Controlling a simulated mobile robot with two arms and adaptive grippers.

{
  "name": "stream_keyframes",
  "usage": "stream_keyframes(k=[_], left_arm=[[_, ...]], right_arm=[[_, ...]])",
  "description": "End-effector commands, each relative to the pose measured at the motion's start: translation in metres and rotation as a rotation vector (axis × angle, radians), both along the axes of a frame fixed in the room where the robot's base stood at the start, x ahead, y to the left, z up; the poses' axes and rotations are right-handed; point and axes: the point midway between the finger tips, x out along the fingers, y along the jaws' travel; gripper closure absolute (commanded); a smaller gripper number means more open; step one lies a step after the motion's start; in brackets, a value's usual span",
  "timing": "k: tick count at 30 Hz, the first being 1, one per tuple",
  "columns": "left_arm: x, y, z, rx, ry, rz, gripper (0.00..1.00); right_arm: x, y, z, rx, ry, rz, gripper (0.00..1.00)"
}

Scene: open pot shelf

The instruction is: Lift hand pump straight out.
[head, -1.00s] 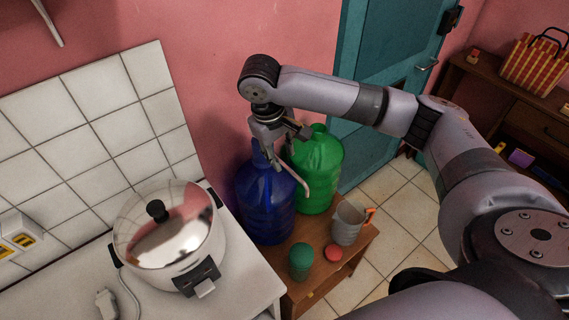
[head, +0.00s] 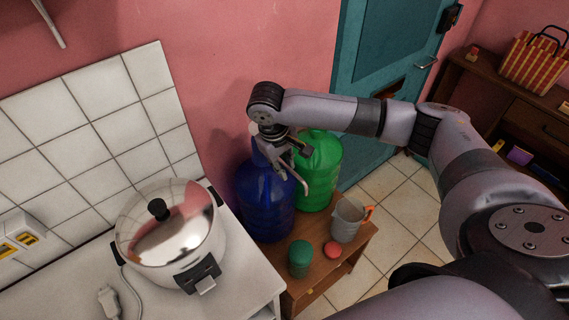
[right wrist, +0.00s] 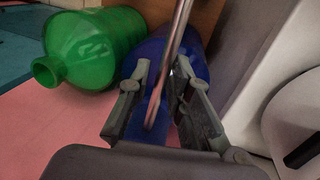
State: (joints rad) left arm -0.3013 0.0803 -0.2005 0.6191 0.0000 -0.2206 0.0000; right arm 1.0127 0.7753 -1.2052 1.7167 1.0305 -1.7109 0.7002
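The hand pump shows as a thin chrome spout (head: 303,183) at the top of the blue bottle (head: 265,208); its body is mostly hidden by my right gripper (head: 284,158). That gripper is over the blue bottle's neck. In the right wrist view the spout (right wrist: 179,35) runs between the two fingers of my right gripper (right wrist: 162,72), with the blue bottle (right wrist: 199,55) beyond. The fingers are apart, with blue showing in the gap, and no grip on the pump is visible. My left gripper is not in view.
A green bottle (head: 320,165) stands close beside the blue one. A grey mug (head: 347,220), red ball (head: 333,249) and green cup (head: 300,257) share the wooden stand (head: 322,277). A rice cooker (head: 165,240) is left; the pink wall (head: 240,70) is behind.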

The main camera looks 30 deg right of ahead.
Motion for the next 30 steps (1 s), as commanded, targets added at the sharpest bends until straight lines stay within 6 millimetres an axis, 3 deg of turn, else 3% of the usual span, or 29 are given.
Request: stream_keyframes(k=[7,22,23,30], left_arm=[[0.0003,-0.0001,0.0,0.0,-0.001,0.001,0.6],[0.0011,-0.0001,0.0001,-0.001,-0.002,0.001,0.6],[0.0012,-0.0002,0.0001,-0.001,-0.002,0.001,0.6],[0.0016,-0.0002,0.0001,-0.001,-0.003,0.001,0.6]], right_arm=[[0.0001,0.0002,0.0003,0.0,0.0,0.0,1.0],[0.0002,0.0001,0.0004,0.0,-0.001,0.0,1.0],[0.0002,0.0001,0.0004,0.0,-0.001,0.0,0.91],[0.0002,0.0002,0.0004,0.0,0.0,0.0,0.75]])
